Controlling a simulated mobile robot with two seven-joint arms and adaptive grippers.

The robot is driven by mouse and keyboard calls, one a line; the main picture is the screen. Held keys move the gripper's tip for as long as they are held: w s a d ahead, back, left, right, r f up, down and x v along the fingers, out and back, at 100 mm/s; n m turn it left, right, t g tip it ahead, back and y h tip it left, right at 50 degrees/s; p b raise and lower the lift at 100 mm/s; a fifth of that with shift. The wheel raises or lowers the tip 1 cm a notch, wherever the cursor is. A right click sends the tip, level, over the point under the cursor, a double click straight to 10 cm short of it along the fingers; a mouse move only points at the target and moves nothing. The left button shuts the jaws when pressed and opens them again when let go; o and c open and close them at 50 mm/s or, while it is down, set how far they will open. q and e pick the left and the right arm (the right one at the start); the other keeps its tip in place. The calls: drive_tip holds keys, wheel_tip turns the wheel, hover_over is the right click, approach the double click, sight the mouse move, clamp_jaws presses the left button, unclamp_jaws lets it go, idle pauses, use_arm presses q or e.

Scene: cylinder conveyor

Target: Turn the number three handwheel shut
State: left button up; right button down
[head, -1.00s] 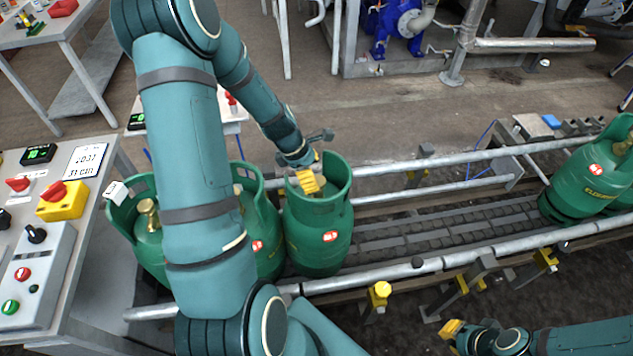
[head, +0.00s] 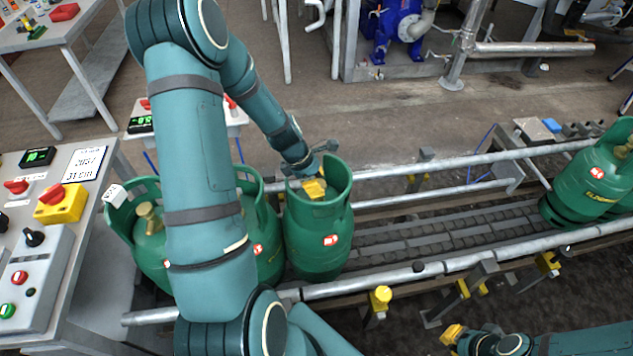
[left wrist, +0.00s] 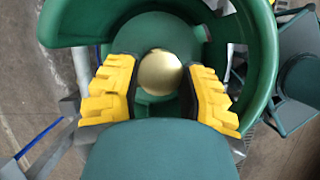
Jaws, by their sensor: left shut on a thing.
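My left gripper (head: 314,187) reaches down inside the collar of the rightmost green cylinder (head: 318,245) of the left group. In the left wrist view, its yellow fingers (left wrist: 160,88) are shut on a round brass handwheel (left wrist: 160,72), one finger on each side. The handwheel is hidden by the gripper in the head view. The green collar (left wrist: 262,60) curves around the fingers. My right gripper (head: 455,333) shows yellow tips at the lower edge, away from the cylinders; its opening cannot be made out.
A cylinder (head: 150,250) with a brass valve stands at the left, another partly behind my left arm. More cylinders (head: 590,180) stand at the far right of the conveyor (head: 430,235). Rails (head: 450,265) run along both sides. A control panel (head: 75,235) is at the left.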

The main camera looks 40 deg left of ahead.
use_arm(q)
drive_tip(key=shift+m, duration=0.4)
drive_tip(key=m+g+p, duration=0.1)
drive_tip(key=m, duration=0.1)
drive_tip(key=m+h+p, duration=0.1)
drive_tip(key=m, duration=0.1)
drive_tip(key=shift+m+g, duration=0.4)
drive_tip(key=m+g+p, duration=0.2)
drive_tip(key=m, duration=0.3)
drive_tip(key=shift+w+f, duration=0.1)
drive_tip(key=shift+w, duration=0.05)
drive_tip(key=m+g, duration=0.1)
drive_tip(key=m, duration=0.3)
drive_tip(key=shift+g, duration=0.3)
drive_tip(key=m+g+y, duration=0.1)
drive_tip(key=m, duration=0.2)
drive_tip(key=shift+w+d+m+p, duration=0.1)
drive_tip(key=shift+m+p, duration=0.2)
drive_tip(key=shift+m, duration=0.1)
drive_tip(key=m+y, duration=0.1)
drive_tip(key=m, duration=0.2)
drive_tip(key=shift+g, duration=0.4)
drive_tip(key=shift+d+m+y, duration=0.1)
drive_tip(key=shift+m+y, duration=0.7)
drive_tip(key=shift+m, duration=1.1)
